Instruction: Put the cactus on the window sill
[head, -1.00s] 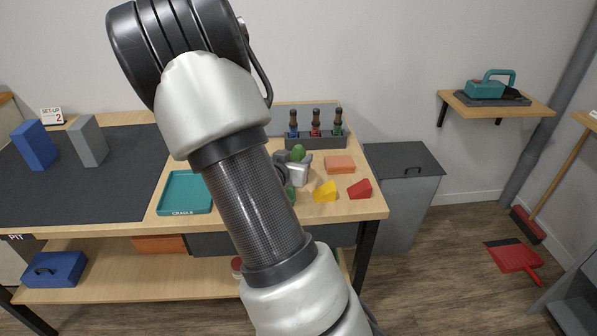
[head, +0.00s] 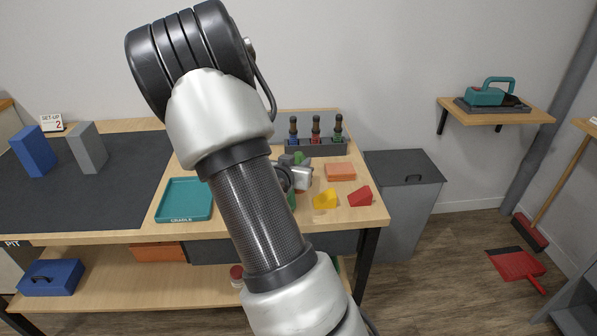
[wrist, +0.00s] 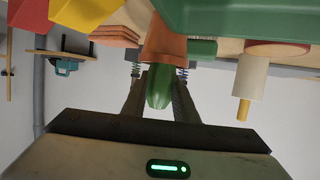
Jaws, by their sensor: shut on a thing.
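The green cactus (wrist: 160,85) stands in an orange pot (wrist: 165,48) between the fingers of my gripper in the wrist view, which looks upside down. My gripper (wrist: 159,72) is shut on it. In the head view my gripper (head: 297,175) is over the right part of the workbench, partly behind my arm. Whether the pot touches the bench is hard to tell. I see no window sill in either view.
On the workbench (head: 240,235) are a teal tray (head: 184,200), an orange block (head: 340,172), yellow (head: 325,199) and red (head: 360,197) wedges, and a bottle rack (head: 316,147). A large green object (wrist: 250,18) is close to the pot. A wall shelf (head: 530,115) holds a teal tool.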

